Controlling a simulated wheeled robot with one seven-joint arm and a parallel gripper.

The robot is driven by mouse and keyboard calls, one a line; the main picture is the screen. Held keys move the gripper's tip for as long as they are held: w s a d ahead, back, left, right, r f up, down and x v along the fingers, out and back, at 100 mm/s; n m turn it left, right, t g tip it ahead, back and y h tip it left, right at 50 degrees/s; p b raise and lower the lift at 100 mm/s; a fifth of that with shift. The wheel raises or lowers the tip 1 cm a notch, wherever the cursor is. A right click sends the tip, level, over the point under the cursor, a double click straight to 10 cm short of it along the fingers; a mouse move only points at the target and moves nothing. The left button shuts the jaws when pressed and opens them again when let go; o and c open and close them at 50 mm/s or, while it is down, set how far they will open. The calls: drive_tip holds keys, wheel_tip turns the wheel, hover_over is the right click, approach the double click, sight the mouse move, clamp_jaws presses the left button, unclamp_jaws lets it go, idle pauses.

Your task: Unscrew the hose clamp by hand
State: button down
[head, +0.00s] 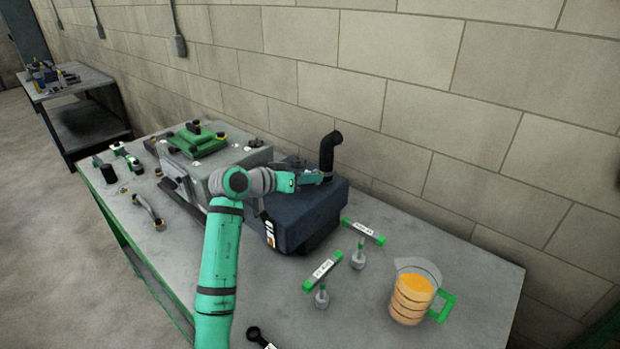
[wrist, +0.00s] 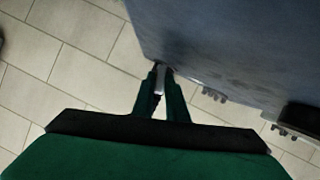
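A black elbow hose (head: 328,152) stands upright at the back of a dark blue housing (head: 318,208) on the bench. I cannot make out the hose clamp itself; it may be hidden at the hose's foot. My gripper (head: 320,178) is at the lower part of the hose in the head view. In the wrist view, my gripper's two dark fingers (wrist: 160,72) are close together, with a small pale piece between the tips. I cannot tell whether they hold it. The blue housing (wrist: 240,45) fills the upper right there.
The bench (head: 460,290) holds a jug of orange liquid (head: 412,298), two green-ended labelled bars (head: 323,270) and small grey fittings. A grey engine block (head: 215,165) with a green cover stands left of the housing. The block wall (head: 450,130) is close behind.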

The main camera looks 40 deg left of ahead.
drive_tip(key=shift+a+f+n+t+h, duration=0.15)
drive_tip(key=shift+n+h, duration=0.4)
drive_tip(key=shift+n, duration=0.3)
drive_tip(key=shift+a+n+t+h, duration=0.15)
drive_tip(key=shift+n+h, duration=0.4)
drive_tip(key=shift+n, duration=0.3)
drive_tip(key=shift+d, duration=0.1)
drive_tip(key=c, duration=1.8)
unclamp_jaws()
drive_tip(key=v, duration=1)
drive_tip(key=shift+s, duration=0.35)
